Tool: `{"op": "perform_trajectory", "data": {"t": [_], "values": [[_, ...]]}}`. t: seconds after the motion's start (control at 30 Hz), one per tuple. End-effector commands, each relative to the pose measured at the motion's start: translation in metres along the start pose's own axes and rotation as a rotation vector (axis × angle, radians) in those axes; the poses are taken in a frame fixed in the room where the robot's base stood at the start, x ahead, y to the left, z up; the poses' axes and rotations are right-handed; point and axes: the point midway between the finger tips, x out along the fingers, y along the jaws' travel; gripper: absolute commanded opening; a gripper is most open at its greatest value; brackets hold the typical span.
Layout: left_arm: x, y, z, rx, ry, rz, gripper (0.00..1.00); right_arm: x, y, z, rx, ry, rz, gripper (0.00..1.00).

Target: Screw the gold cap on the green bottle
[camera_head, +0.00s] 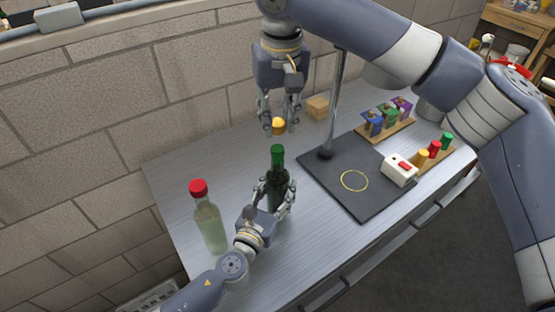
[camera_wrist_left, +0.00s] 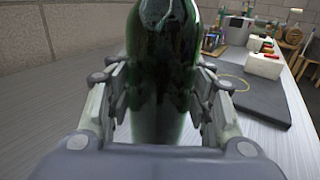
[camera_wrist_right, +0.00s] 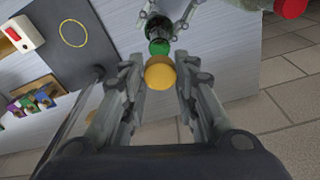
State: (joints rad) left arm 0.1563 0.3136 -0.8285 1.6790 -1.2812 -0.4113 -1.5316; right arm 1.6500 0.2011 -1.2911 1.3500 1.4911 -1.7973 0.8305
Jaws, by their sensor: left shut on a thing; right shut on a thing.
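The green bottle (camera_head: 277,178) stands upright on the grey table with its neck bare. My left gripper (camera_head: 274,194) is shut around its body, and the dark green glass (camera_wrist_left: 163,85) fills the middle of the left wrist view. The gold cap (camera_head: 278,126) is between the fingertips of my right gripper (camera_head: 279,118), which is shut on it from above. The cap is a little above the bottle mouth, with a gap visible in the head view. In the right wrist view the gold cap (camera_wrist_right: 160,74) partly overlaps the green bottle's top (camera_wrist_right: 159,46).
A clear bottle with a red cap (camera_head: 208,220) stands left of my left gripper. A dark mat (camera_head: 345,195) with a yellow ring and a metal post (camera_head: 337,100) lies to the right.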

Motion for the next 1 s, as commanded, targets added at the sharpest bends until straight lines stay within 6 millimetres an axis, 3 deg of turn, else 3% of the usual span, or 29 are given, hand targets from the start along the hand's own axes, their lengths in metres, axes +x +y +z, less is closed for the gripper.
{"op": "perform_trajectory", "data": {"t": [0.1, 0.23, 0.77, 1.0], "values": [[0.0, 0.0, 0.0, 0.0, 0.0, 0.0, 0.05, 0.019, 0.0, 0.003, -0.001, -0.003, -0.001, 0.21], [0.0, 0.0, 0.0, 0.0, 0.0, 0.0, 0.05, 0.031, 0.0, 0.004, 0.001, -0.001, 0.0, 0.21], [0.0, 0.0, -0.001, 0.001, 0.001, 0.0, 0.04, 0.033, 0.0, 0.004, 0.001, 0.0, 0.001, 0.21], [0.0, 0.0, -0.001, 0.001, 0.001, 0.0, 0.04, 0.044, 0.0, 0.006, -0.001, -0.002, 0.001, 0.21]]}}
